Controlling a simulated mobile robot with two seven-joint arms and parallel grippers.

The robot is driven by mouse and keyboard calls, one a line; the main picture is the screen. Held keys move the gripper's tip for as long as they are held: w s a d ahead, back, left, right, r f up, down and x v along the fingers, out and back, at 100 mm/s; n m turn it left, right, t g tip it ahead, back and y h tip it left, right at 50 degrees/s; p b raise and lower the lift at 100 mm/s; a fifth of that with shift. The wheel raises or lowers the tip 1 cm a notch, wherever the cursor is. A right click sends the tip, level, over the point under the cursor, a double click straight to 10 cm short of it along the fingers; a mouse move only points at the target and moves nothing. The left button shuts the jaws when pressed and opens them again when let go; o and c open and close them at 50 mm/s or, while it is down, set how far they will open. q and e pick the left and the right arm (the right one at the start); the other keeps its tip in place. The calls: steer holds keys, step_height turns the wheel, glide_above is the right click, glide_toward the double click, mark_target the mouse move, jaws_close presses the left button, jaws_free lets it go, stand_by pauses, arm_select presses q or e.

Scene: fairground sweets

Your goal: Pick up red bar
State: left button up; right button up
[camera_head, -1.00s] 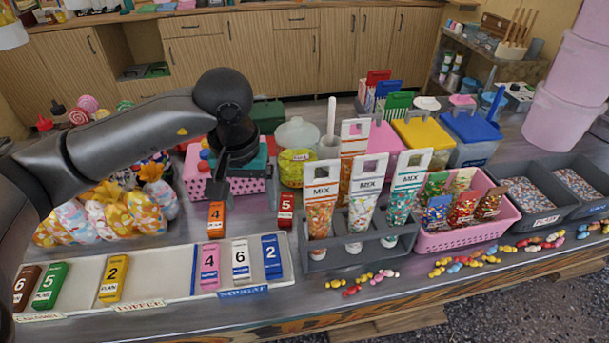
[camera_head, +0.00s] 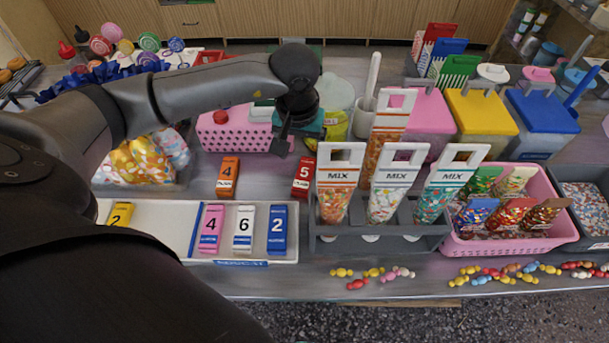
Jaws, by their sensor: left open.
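The red bar (camera_head: 303,177), with a white label reading 5, stands on the metal counter just behind the tray's right end. My left gripper (camera_head: 296,144) hangs above and behind it, a little to its left, with its fingers pointing down. The gripper is open, with nothing seen between its fingers, and looks apart from the bar. An orange bar (camera_head: 228,178) labelled 4 stands to the left of the red one. My right gripper is not in view.
A white tray (camera_head: 152,216) in front holds yellow, pink, white and blue bars. A grey rack (camera_head: 430,233) with MIX tubes stands close to the red bar's right. A pink basket (camera_head: 237,136) is behind. Bare counter lies between the orange and red bars.

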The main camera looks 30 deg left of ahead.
mark_target(304, 173)
arm_select(q)
steer(key=shift+w+d+f, duration=0.1)
steer(key=shift+f, duration=1.4)
steer(key=shift+w+d+f, duration=0.1)
steer(key=shift+f, duration=1.4)
steer(key=shift+c, duration=0.3)
steer(key=shift+r, duration=0.1)
jaws_close()
